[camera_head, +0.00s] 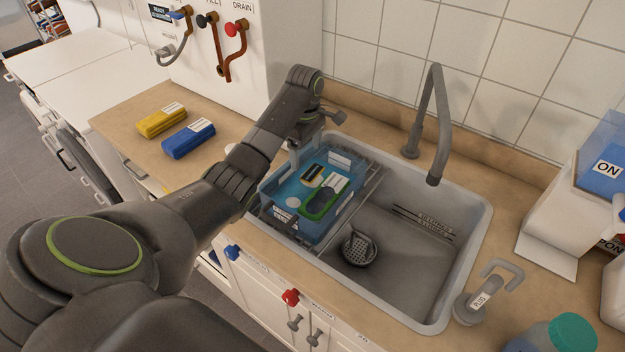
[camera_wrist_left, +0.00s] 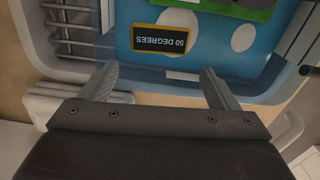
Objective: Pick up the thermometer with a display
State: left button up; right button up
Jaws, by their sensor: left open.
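The thermometer (camera_head: 312,173) is a small dark block with a yellow border, lying in the blue-bottomed plastic tub (camera_head: 342,228) at the sink's left side. In the left wrist view the thermometer (camera_wrist_left: 166,41) shows a display reading "50 DEGREES", upside down. My left gripper (camera_wrist_left: 158,72) is open and empty, its fingers pointing towards the thermometer with a gap between. In the head view the left gripper (camera_head: 307,145) hangs over the tub's back left part, partly hidden by its own wrist. My right gripper is not in view.
A green-rimmed item (camera_head: 318,208) lies beside the thermometer in the tub. A wire rack (camera_head: 372,190) borders the tub. The faucet (camera_head: 437,130) rises behind the sink. Yellow (camera_head: 162,120) and blue (camera_head: 188,139) packs lie on the left counter. The sink's right part is mostly clear.

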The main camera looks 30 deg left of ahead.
aim_at(306, 170)
pick_arm(q)
jog(key=shift+f+p, duration=0.65)
jog(key=shift+f, duration=2.4)
jog(key=shift+c, duration=0.3)
jog(key=shift+a, duration=0.1)
jog(key=c, duration=0.6)
jog(key=shift+w+r, duration=0.1)
jog(key=shift+r, duration=0.1)
